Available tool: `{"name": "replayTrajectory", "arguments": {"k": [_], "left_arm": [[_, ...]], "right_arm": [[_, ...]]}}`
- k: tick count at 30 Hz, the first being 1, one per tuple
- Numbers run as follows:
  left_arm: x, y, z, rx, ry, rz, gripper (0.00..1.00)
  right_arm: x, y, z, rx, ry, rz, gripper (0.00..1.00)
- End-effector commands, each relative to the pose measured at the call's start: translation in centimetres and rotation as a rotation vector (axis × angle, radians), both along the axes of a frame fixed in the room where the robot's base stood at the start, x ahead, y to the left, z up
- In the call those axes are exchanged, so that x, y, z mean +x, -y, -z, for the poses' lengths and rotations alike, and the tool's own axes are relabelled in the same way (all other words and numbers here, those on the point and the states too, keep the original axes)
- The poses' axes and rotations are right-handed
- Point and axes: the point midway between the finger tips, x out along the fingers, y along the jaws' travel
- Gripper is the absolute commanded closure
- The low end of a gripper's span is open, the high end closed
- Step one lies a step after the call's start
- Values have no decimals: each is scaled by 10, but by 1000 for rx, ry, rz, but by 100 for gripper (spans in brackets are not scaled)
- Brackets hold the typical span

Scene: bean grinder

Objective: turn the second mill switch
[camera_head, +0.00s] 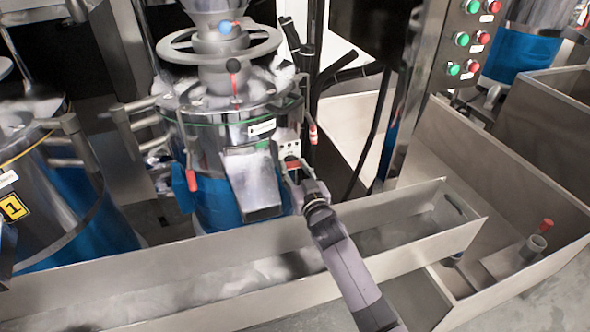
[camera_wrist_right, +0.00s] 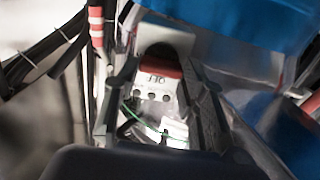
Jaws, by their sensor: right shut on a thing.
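The mill (camera_head: 215,120) has a steel top with a handwheel and a blue lower body. A pale switch box (camera_head: 288,146) with a red switch (camera_head: 291,160) is on its right side, beside the steel chute (camera_head: 252,178). My right gripper (camera_head: 297,172) reaches up to this switch. In the right wrist view, the red switch (camera_wrist_right: 162,67) lies between the fingers of my right gripper (camera_wrist_right: 161,75), which is shut on it. The label below it reads OFF, upside down in this view. The fingers partly hide the switch's ends. My left gripper is not in view.
A long steel trough (camera_head: 400,205) runs below the mill, under my right arm. A steel bin (camera_head: 505,190) stands at right, below a panel with green and red buttons (camera_head: 462,39). Another mill numbered 1 (camera_head: 50,205) is at left. Black cables (camera_head: 345,75) hang behind the gripper.

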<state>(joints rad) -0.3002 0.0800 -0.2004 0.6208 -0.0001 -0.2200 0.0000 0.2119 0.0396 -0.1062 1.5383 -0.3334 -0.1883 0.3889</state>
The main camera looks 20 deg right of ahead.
Motion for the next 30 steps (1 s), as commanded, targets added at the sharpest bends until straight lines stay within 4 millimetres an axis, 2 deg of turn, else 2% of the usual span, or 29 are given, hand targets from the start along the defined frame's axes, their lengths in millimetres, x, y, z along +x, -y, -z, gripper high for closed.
{"name": "replayTrajectory", "arguments": {"k": [8, 14, 30], "left_arm": [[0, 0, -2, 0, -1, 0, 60], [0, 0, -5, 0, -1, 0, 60], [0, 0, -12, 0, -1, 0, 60]], "right_arm": [[0, 0, 0, -44, 2, 0, 90], [0, -1, -1, -155, 5, 0, 90], [0, -3, 1, -653, 22, 0, 90]]}}
